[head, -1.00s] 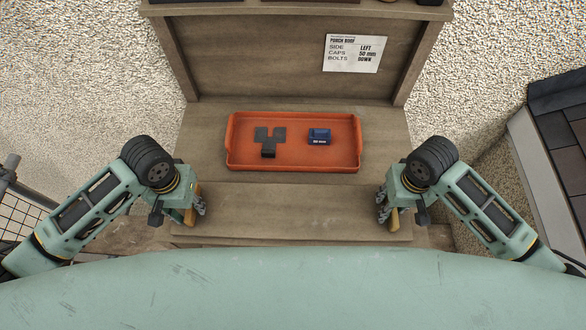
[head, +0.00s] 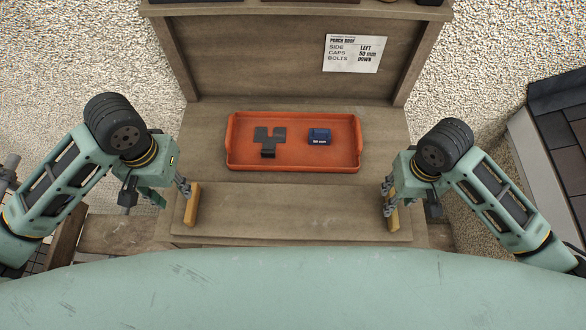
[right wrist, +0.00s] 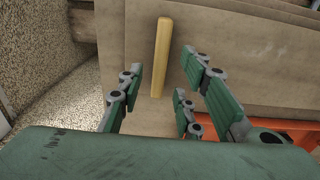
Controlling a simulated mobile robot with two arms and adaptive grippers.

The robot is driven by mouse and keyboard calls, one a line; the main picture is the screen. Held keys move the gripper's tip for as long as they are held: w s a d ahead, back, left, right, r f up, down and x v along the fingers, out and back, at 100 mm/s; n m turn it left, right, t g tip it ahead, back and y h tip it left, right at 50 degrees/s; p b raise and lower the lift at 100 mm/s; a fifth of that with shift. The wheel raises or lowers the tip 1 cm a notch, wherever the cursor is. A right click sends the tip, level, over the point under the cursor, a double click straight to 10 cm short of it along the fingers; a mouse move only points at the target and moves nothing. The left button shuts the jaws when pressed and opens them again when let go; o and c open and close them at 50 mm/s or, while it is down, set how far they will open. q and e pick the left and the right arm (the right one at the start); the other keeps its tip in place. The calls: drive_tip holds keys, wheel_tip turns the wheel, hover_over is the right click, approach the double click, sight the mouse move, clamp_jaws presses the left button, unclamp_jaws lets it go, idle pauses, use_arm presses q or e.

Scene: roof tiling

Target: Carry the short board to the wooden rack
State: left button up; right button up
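A weathered plank (head: 290,212) lies along the front of the wooden bench; I cannot tell for sure that it is the short board. A yellow wooden strip (head: 192,205) stands at its left end and another strip (head: 393,212) at its right end. My left gripper (head: 184,190) is just left of the left strip; its finger gap is unclear. My right gripper (head: 388,189) is beside the right strip. In the right wrist view its fingers (right wrist: 165,88) are open and empty, with the yellow strip (right wrist: 161,57) beyond them. I cannot tell which wooden structure is the rack.
An orange tray (head: 240,158) on the bench holds dark metal pieces (head: 268,142) and a blue box (head: 319,136). A paper note (head: 352,53) is on the back panel (head: 260,60). Other wooden boards (head: 125,235) show at lower left. Dark roof tiles (head: 560,135) stand at right.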

wheel_tip(320, 180, up, 7)
drive_tip(key=shift+f, duration=0.15)
drive_tip(key=shift+s, duration=0.15)
idle(0.5)
